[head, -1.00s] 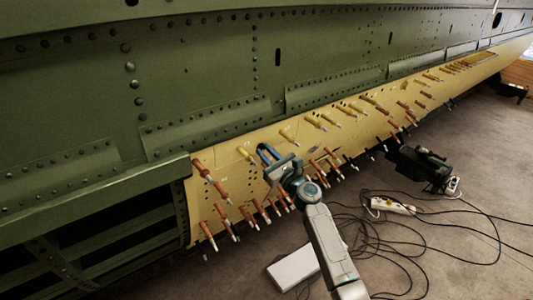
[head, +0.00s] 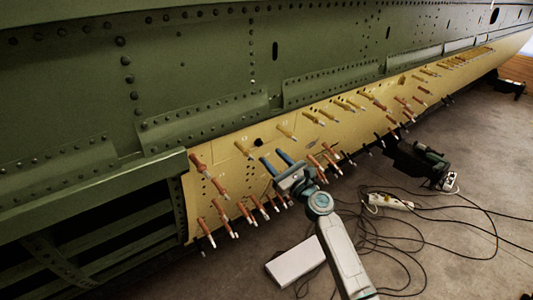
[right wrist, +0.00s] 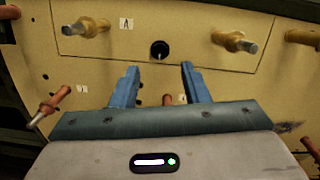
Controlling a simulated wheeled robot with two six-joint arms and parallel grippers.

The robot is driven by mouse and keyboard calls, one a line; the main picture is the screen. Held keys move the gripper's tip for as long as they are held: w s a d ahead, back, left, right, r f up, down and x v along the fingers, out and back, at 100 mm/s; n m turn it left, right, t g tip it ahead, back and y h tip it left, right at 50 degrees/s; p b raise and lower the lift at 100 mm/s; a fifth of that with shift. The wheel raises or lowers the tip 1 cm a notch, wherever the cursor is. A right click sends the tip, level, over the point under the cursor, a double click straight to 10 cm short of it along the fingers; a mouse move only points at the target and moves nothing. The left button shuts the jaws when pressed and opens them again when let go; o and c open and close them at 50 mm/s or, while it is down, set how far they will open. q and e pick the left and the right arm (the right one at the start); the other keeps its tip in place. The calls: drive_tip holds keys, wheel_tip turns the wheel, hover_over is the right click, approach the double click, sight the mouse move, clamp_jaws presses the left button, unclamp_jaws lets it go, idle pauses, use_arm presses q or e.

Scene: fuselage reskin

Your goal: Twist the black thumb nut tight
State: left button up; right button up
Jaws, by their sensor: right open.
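The black thumb nut (head: 258,141) sits on the yellow skin panel (head: 232,165). In the right wrist view the nut (right wrist: 159,50) is a small round black knob with a pale mark, beside a label "A". My right gripper (head: 272,156) is open, with its two blue fingers pointing at the panel just below and right of the nut. In the right wrist view the gripper's fingertips (right wrist: 159,68) stand apart below the nut, with nothing between them and the nut clear of both. My left gripper is not in view.
Yellow-bodied pins (right wrist: 88,27) and copper-coloured pins (head: 220,188) stick out of the panel around the nut. The green fuselage (head: 200,70) rises above. A white box (head: 296,262), cables, a power strip (head: 390,201) and a dark tool (head: 418,163) lie on the floor.

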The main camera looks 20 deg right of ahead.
drive_tip(key=shift+b+v, duration=0.45)
drive_tip(key=shift+v, duration=2.3)
drive_tip(key=shift+w, duration=0.1)
